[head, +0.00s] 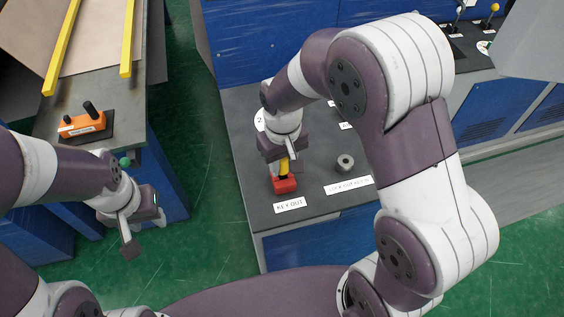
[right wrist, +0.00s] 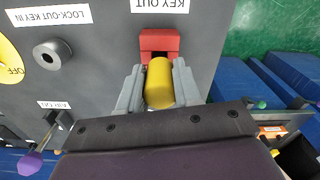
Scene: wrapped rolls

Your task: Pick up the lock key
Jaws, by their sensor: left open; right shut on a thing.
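The lock key has a yellow barrel-shaped handle (right wrist: 159,82) and a red block (right wrist: 160,43) at its end, beside the KEY OUT label (right wrist: 161,5). In the head view the red block (head: 285,186) sits on the dark panel top. My right gripper (right wrist: 158,88) is shut on the yellow handle, one finger on each side. In the head view the right gripper (head: 284,163) partly hides the handle. I cannot tell whether the red block is joined to the handle. My left gripper (head: 132,238) is open and empty, low at the left, away from the panel.
A grey round lock (head: 345,162) stands by the LOCK-OUT KEY IN label (head: 349,185). An orange box with black knobs (head: 83,124) sits on the left bench. Small levers (head: 493,10) stand at the back right. Green floor (head: 205,150) lies between bench and panel.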

